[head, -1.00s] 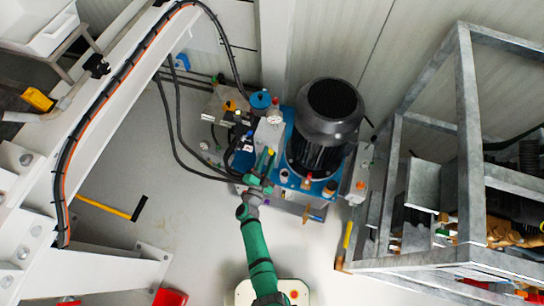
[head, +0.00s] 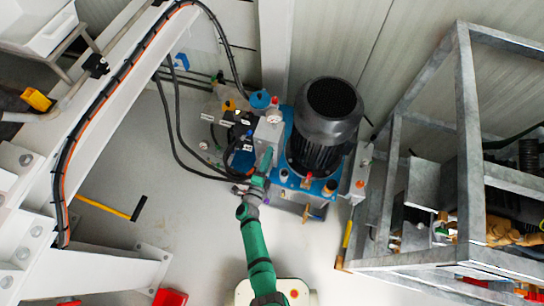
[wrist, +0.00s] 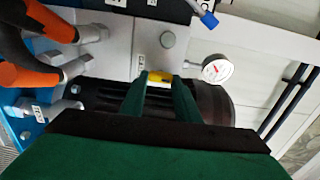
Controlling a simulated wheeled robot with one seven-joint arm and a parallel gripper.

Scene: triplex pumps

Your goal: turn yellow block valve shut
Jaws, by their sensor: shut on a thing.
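The yellow block valve handle (wrist: 159,77) shows in the wrist view as a small yellow piece between my fingertips, in front of a grey metal block (wrist: 163,40). My gripper (wrist: 160,84) is shut on it, one green finger on each side. Most of the handle is hidden by the fingers. In the head view my gripper (head: 264,160) reaches the front of the grey block (head: 268,132) on the blue pump unit, and the handle cannot be made out there.
A pressure gauge (wrist: 217,68) sits right of the fingers in the wrist view. Orange and black hoses (wrist: 35,75) are at the left. A black motor (head: 328,120) stands right of the gripper in the head view. A metal frame (head: 466,140) is farther right. The floor at left is mostly clear.

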